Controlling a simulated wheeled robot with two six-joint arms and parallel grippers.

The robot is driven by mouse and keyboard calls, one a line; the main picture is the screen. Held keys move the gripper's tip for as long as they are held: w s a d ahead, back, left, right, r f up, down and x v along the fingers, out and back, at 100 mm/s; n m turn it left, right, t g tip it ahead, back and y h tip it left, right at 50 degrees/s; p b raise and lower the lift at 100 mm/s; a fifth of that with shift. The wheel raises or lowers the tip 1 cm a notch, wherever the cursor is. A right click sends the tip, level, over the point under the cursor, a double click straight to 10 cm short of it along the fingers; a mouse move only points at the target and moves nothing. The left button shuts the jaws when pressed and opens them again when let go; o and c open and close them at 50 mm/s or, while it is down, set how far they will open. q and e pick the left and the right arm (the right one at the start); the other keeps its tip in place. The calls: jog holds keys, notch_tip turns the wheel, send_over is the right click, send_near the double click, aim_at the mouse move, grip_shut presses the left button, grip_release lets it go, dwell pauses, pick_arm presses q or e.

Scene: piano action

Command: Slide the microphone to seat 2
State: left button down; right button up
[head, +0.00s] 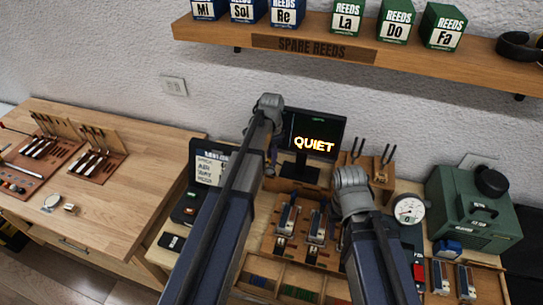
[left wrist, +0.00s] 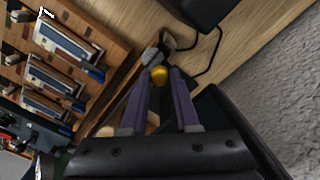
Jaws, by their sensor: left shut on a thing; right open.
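My left gripper (head: 270,168) points down beside the left end of the wooden reed rack (head: 270,243). In the left wrist view its two fingers (left wrist: 159,88) are closed about a small yellow piece. The piece sits by a dark bar along the rack's edge. A silver-tipped dark part (left wrist: 168,41), perhaps the microphone, shows just beyond the fingertips, with a thin black cable near it. I cannot tell which seat it is at. My right gripper (head: 352,205) is above the rack's right side, open, its fingers mostly hidden by the arm.
Several reed blocks (head: 318,224) stand in the rack. Behind it is a monitor (head: 313,134) reading "QUIET". A dark device with a screen (head: 204,168) stands at left, a round gauge (head: 409,210) and green case (head: 470,212) at right. The left bench (head: 125,195) has free room.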

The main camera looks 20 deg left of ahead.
dwell(0.9)
pick_arm(q)
jog(key=d, duration=2.1)
jog(key=c, duration=0.7)
grip_release()
jog(key=shift+o, duration=0.2)
jog(key=shift+r, duration=0.1)
notch_tip(320, 180, up, 8)
jog(key=p, duration=0.7)
jog(key=shift+p, duration=0.4)
jog(key=shift+f, duration=0.2)
